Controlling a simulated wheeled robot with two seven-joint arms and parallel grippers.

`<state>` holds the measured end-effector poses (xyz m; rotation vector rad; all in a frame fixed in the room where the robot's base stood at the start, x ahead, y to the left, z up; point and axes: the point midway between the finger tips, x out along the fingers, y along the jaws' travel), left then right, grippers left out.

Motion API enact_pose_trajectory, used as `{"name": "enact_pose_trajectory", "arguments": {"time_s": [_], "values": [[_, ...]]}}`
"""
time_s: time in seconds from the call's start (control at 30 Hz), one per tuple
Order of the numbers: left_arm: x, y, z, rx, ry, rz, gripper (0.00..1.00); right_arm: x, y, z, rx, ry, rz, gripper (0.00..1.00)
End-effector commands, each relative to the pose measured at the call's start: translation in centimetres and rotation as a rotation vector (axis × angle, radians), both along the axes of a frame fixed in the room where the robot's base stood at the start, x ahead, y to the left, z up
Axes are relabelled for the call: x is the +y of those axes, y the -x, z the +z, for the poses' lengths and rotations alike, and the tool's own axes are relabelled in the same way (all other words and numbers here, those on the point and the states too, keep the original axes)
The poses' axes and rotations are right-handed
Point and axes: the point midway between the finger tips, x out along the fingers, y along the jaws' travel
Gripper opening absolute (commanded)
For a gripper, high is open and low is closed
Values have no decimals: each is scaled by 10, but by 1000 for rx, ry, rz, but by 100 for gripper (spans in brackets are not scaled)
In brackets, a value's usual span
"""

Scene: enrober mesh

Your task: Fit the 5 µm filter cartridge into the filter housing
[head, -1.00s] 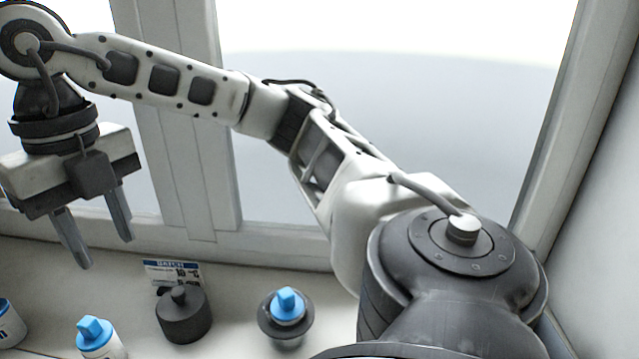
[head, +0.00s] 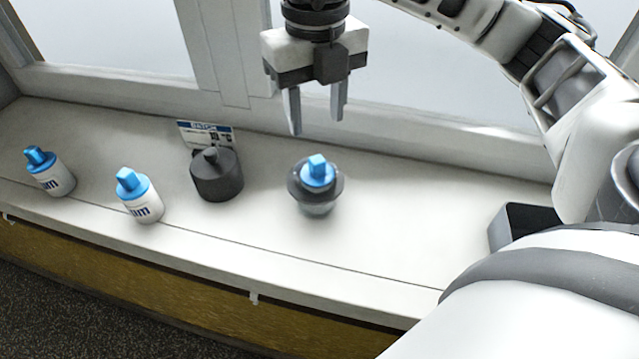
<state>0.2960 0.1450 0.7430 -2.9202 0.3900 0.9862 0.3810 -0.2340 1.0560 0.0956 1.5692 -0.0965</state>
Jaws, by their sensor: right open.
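A blue-capped cartridge (head: 318,168) sits in a dark-collared cup that looks like the filter housing (head: 301,197); its size marking is hidden. Two other white cartridges with blue caps stand upright on the ledge, one (head: 139,197) left of centre and one (head: 50,173) at the far left. Their print ends in "µm", but the numbers cannot be read. A dark grey cylinder with a knob (head: 217,177), perhaps the housing's lid, stands left of the housing. My right gripper (head: 317,126) is open and empty, fingers pointing down, above and apart from the housing's cartridge. My left gripper is out of view.
A printed batch card (head: 206,133) stands behind the dark cylinder. A dark open box (head: 522,222) stands at the right, beside my arm. The ledge (head: 400,225) is clear between housing and box. A window frame runs behind the ledge.

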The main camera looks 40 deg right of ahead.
Motion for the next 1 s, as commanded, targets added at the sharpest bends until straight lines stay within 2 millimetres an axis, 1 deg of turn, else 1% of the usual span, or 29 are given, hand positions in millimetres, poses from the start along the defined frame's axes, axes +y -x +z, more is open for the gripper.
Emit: {"name": "enact_pose_trajectory", "arguments": {"time_s": [0.03,0.1,0.27,0.33,0.47,0.5,0.6,0.7,0.9,0.97,1.0], "values": [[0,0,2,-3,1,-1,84,0,1,-8,3,0,-1,45],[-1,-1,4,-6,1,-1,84,0,0,-15,2,1,-1,45],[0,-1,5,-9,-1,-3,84,0,1,-24,0,1,0,45],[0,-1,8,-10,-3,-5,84,1,2,-31,3,1,0,45],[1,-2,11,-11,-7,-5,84,2,6,-51,4,1,1,45],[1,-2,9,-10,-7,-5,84,2,6,-57,4,1,0,45],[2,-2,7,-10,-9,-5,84,2,5,-69,2,0,1,45],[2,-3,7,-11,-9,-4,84,2,5,-73,0,-1,1,45],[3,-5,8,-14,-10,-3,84,3,5,-74,-1,-1,1,45],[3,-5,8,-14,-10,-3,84,3,5,-74,-1,-1,1,29],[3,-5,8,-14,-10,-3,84,3,5,-74,-1,-1,1,18]]}}
